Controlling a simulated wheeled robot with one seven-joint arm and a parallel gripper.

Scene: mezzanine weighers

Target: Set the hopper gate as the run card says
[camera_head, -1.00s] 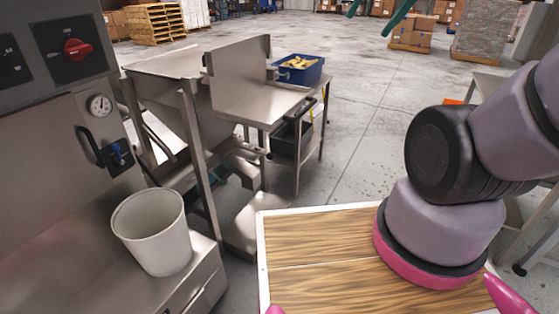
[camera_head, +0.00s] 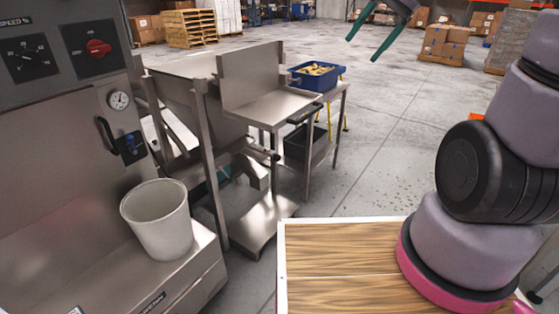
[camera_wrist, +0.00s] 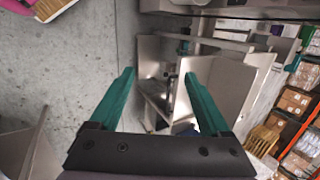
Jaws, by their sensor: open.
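A steel hopper (camera_head: 178,98) on legs stands left of centre in the head view, with an upright panel (camera_head: 250,78) and a shelf beside it. Under it a flat steel bar (camera_head: 262,153) sticks out to the right; I cannot tell if this is the gate or how it is set. No readable run card shows; only a corner of a white label (camera_head: 75,311) is at the bottom edge. My gripper (camera_head: 361,50) is open and empty, high at the top of the head view, apart from the hopper. In the wrist view, steel framework shows beyond its green fingers (camera_wrist: 160,73).
A control cabinet (camera_head: 60,90) with dials, a red knob and a black handle is at left. A white bucket (camera_head: 157,220) stands on its ledge. A cart (camera_head: 335,125) carries a blue bin (camera_head: 318,85). A wood-topped surface (camera_head: 340,265) is in front. Floor right of the cart is clear.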

